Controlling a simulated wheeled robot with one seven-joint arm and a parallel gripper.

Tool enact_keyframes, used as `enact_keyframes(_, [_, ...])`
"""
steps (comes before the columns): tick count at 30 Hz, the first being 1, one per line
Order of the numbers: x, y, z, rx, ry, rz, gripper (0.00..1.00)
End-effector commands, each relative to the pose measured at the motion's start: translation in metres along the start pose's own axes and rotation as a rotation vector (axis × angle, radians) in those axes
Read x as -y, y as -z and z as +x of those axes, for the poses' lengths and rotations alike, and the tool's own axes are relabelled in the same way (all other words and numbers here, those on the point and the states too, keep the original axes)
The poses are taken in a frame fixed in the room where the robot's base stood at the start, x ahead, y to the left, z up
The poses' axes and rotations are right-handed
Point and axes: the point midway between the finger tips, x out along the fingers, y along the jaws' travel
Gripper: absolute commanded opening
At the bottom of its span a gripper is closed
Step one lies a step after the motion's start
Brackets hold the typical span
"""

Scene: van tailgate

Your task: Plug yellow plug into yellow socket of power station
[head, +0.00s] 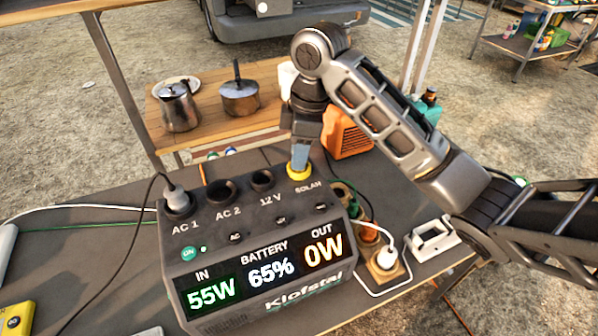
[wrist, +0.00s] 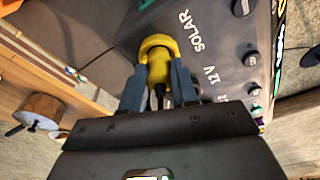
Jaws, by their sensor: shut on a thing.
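The black power station (head: 262,285) stands on the table, its display reading IN 55W, BATTERY 65%, OUT 0W. Its yellow socket (head: 299,175) is at the right end of the top row, labelled SOLAR. My gripper (head: 300,165) points down right over that socket. In the wrist view my gripper (wrist: 160,85) is shut on the yellow plug (wrist: 160,70), a finger on each side. The plug's front end is at the yellow socket ring (wrist: 157,42) and appears inside it; how deep is hidden. In the head view the fingers hide most of the plug.
A grey plug (head: 177,197) with a black cable sits in AC 1. AC 2 and 12 V are empty. A power strip with a white plug (head: 387,258) lies right of the station. A kettle (head: 180,107), a pot (head: 239,97) and an orange box (head: 347,135) stand behind.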

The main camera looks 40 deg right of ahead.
Motion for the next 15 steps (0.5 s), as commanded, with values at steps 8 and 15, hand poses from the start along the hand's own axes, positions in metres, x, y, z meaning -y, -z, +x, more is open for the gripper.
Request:
enact_keyframes(8, [0.0001, -0.0003, 0.0022, 0.0, 0.0, 0.0, 0.0])
enact_keyframes(15, [0.0, -0.0003, 0.0021, 0.0, 0.0, 0.0, 0.46])
